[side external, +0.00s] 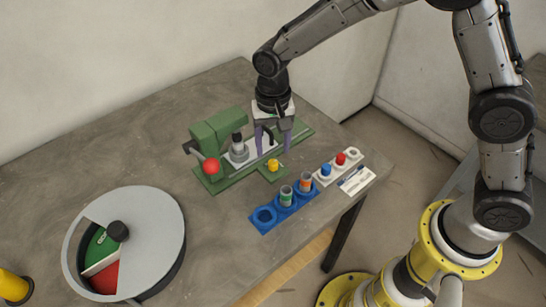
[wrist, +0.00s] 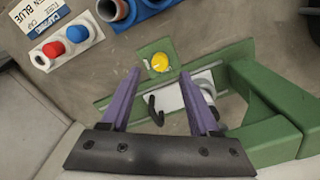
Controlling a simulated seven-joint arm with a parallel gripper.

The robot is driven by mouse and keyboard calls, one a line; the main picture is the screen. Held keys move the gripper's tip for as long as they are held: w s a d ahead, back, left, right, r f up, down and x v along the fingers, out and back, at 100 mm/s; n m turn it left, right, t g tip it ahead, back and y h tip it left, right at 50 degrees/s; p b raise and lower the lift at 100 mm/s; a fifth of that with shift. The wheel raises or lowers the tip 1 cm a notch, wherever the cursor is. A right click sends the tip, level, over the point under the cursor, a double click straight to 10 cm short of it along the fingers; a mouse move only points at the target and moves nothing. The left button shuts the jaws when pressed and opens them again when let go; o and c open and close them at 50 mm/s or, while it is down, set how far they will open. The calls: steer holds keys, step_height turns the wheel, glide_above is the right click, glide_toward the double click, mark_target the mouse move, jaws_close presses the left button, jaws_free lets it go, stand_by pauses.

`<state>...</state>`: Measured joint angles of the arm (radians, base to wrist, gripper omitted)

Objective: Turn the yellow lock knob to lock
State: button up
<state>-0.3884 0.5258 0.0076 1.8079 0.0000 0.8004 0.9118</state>
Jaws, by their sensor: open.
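The yellow lock knob (side external: 273,165) sits on a green tab at the front edge of the green frame jig (side external: 218,132). In the wrist view the knob (wrist: 159,62) shows from above, with a pale mark on its face. My gripper (side external: 273,152) is over the jig's rail, just behind the knob in the side view. Its purple fingers are apart, with nothing held between them. In the wrist view the gripper (wrist: 163,88) has the knob a little beyond its fingertips, roughly between them. The jig carries a red ball handle (side external: 211,166) and a grey cylindrical part (side external: 238,150).
A round grey dial bin (side external: 165,222) stands at left front. Bare table lies between.

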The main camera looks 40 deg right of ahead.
mark_target(273, 162)
steer(key=shift+f, duration=2.4)
jaws_close()
